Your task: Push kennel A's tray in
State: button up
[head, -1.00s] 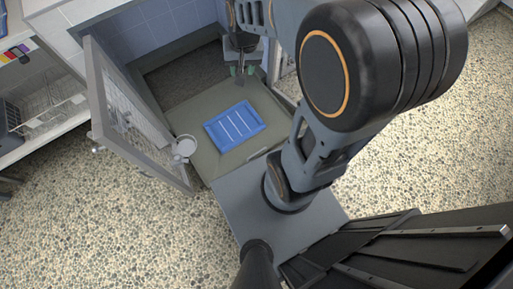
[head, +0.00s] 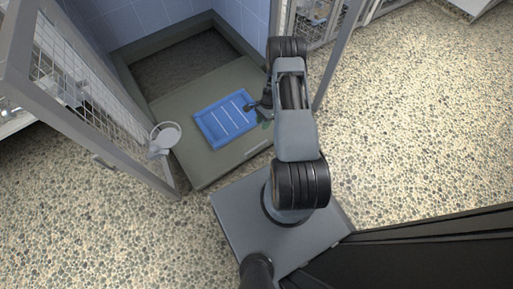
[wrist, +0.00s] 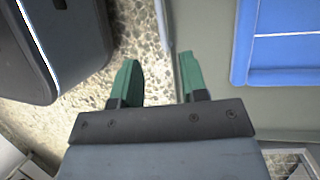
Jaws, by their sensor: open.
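My gripper is beside the right edge of the tray, right of the blue piece, and partly hidden by my arm in the head view. In the wrist view my gripper (wrist: 158,82) is open and empty, with green fingers. The tray's edge (wrist: 205,40) passes near the right finger; contact cannot be told. The blue piece (wrist: 285,60) is at the right.
The kennel's mesh door (head: 88,90) stands open on the left, with a round bowl (head: 166,135) on it near the tray. Another mesh door or panel (head: 340,45) stands on the right. Pebbled floor (head: 410,130) is clear to the right and at the front left.

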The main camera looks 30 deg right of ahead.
jog(key=b+x, duration=0.4)
jog(key=x, duration=1)
jog(key=shift+f+b, duration=0.2)
jog(key=shift+b, duration=0.15)
grip_shut()
